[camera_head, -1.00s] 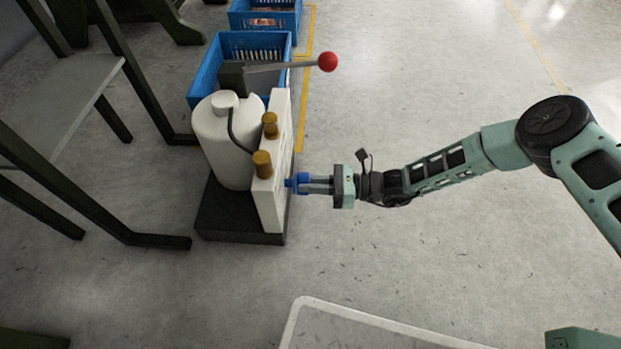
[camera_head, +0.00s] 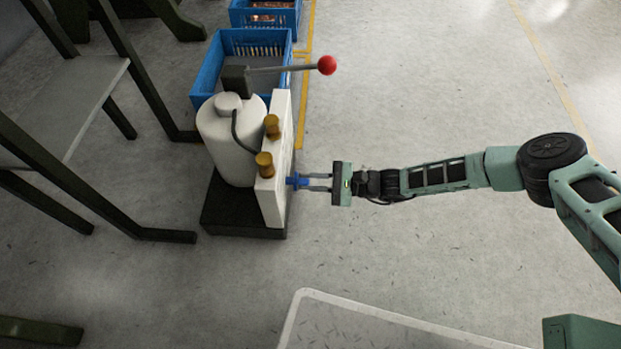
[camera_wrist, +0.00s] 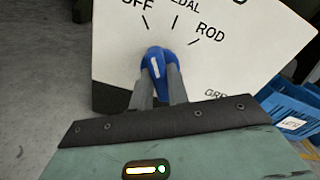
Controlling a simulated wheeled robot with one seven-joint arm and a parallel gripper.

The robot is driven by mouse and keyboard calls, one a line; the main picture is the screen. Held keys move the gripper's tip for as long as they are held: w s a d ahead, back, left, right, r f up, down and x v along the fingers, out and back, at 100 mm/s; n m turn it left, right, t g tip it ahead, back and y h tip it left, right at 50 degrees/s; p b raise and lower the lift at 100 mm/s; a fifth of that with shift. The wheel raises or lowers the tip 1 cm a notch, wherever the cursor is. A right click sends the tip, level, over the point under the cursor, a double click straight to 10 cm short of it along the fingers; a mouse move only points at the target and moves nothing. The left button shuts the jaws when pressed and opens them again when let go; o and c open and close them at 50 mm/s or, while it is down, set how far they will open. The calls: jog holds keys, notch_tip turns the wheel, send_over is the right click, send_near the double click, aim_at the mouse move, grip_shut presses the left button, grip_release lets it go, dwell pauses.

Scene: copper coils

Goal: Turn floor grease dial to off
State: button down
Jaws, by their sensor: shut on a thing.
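The grease unit's white panel (camera_head: 274,200) stands upright on a dark base. A blue dial (camera_head: 296,181) sticks out from its right face. My gripper (camera_head: 308,182) reaches in from the right, its fingers shut on the dial. In the wrist view, the blue dial (camera_wrist: 157,66) sits between my two finger tips (camera_wrist: 160,84). The panel (camera_wrist: 115,65) carries a mark labelled OFF, a middle label partly cut off that ends in "EDAL", and ROD. The dial's white line tilts slightly left of straight up and appears to point towards the OFF mark.
A white tank (camera_head: 228,145), brass-coloured caps (camera_head: 265,163) and a red-knobbed lever (camera_head: 327,65) belong to the unit. Blue crates (camera_head: 207,75) stand behind it. A dark-framed table (camera_head: 85,90) is at left. A pale-edged surface (camera_head: 345,305) lies in front. The floor at right is open.

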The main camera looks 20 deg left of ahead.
jog(key=shift+d+n, duration=0.1)
jog(key=shift+n, duration=0.4)
jog(key=shift+f, duration=0.1)
jog(key=c, duration=1.4)
grip_release()
jog(key=shift+o, duration=0.2)
jog(key=p+v, duration=0.5)
jog(key=v, duration=1.2)
jog(key=shift+d, duration=0.2)
